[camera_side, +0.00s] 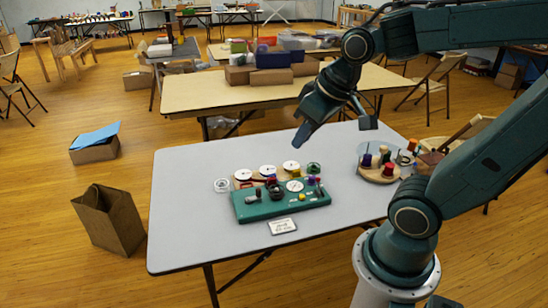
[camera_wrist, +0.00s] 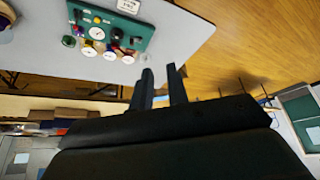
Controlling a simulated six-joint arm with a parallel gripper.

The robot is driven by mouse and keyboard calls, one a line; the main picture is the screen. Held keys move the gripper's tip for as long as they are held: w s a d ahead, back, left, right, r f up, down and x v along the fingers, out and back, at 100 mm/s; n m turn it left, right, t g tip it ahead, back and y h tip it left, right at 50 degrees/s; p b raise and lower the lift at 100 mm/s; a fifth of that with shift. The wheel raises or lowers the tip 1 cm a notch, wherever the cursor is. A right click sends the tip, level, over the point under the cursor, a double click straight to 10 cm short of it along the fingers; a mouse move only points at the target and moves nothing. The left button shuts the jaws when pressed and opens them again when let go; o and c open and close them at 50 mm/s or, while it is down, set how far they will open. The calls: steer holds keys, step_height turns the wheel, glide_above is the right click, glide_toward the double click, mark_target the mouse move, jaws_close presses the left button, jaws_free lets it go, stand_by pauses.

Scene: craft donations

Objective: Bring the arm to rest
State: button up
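My gripper (camera_side: 334,130) hangs in the air above the back part of the grey table (camera_side: 185,240), well clear of the things on it. Its two fingers stand apart with nothing between them. In the wrist view, my gripper (camera_wrist: 160,71) also shows a gap between its fingertips. The teal board (camera_side: 255,208) lies on the table to the left of and below my gripper, with several small items on it. It also shows at the top of the wrist view (camera_wrist: 122,22).
Round white-topped pieces (camera_side: 268,170) sit behind the board, and a white card (camera_side: 283,226) lies in front. A round wooden stand (camera_side: 375,177) with several spools is at the table's right. A brown bag (camera_side: 110,218) stands on the floor. The table's left part is bare.

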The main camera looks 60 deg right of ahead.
steer(key=s+a+r+n, duration=0.1)
steer(key=s+a, duration=0.2)
steer(key=s, duration=0.2)
steer(key=shift+s+a+r+y, duration=0.15)
steer(key=shift+a+r+y, duration=0.1)
steer(key=shift+r+y, duration=0.15)
steer(key=shift+c, duration=0.5)
